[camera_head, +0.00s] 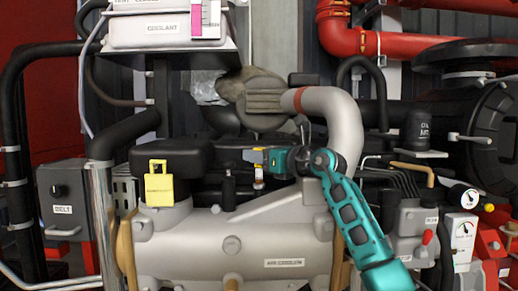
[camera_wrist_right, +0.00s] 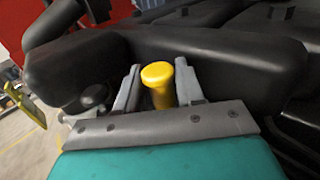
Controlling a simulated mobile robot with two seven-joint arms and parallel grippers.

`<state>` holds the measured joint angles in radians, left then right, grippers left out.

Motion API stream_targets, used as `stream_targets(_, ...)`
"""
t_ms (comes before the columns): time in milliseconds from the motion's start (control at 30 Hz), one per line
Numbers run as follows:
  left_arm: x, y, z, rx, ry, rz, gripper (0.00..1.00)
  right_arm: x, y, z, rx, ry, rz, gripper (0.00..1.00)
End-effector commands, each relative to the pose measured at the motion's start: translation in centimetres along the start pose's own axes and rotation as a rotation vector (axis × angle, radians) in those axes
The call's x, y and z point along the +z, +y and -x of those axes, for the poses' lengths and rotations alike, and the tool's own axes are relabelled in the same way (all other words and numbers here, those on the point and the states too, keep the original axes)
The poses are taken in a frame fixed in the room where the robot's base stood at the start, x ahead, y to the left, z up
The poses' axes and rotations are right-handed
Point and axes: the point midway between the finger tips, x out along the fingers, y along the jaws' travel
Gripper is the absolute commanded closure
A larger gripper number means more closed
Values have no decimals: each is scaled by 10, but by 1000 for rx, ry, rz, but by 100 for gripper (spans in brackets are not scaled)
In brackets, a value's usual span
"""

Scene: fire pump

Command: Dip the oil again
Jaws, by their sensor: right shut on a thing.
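My right gripper (camera_head: 252,157) reaches in from the right over the engine. In the right wrist view the gripper (camera_wrist_right: 158,92) is shut on a yellow dipstick handle (camera_wrist_right: 157,78), which stands between its two grey fingers. In the head view the yellow handle is mostly hidden by the gripper. A short white-and-orange piece (camera_head: 259,173) shows right below the gripper, at the engine. How much of the dipstick sits in its tube is hidden. My left gripper is not in view.
A black engine cover (camera_head: 170,155) lies left of the gripper, with a yellow lock-shaped tag (camera_head: 159,185) in front. The grey engine manifold (camera_head: 230,240) is below. A coolant tank (camera_head: 160,30) is above left. Gauges (camera_head: 463,232) and red pipes (camera_head: 345,35) are at the right.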

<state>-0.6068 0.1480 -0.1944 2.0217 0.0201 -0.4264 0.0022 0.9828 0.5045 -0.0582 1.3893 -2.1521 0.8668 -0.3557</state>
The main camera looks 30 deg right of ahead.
Motion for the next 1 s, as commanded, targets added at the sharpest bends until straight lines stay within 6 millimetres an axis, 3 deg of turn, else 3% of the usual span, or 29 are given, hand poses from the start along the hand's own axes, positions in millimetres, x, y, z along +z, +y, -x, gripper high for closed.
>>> stream_targets(167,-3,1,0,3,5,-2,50,2,0,0,-1,0,0,100)
stream_targets(200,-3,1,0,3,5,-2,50,2,0,0,-1,0,0,61)
stream_targets(300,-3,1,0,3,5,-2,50,2,0,0,-1,0,0,51)
stream_targets(667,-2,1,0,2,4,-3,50,2,-1,6,-2,-1,1,50)
stream_targets(833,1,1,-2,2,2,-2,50,0,-1,29,-4,2,5,50)
stream_targets(1000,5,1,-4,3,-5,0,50,0,-2,66,-4,2,5,50)
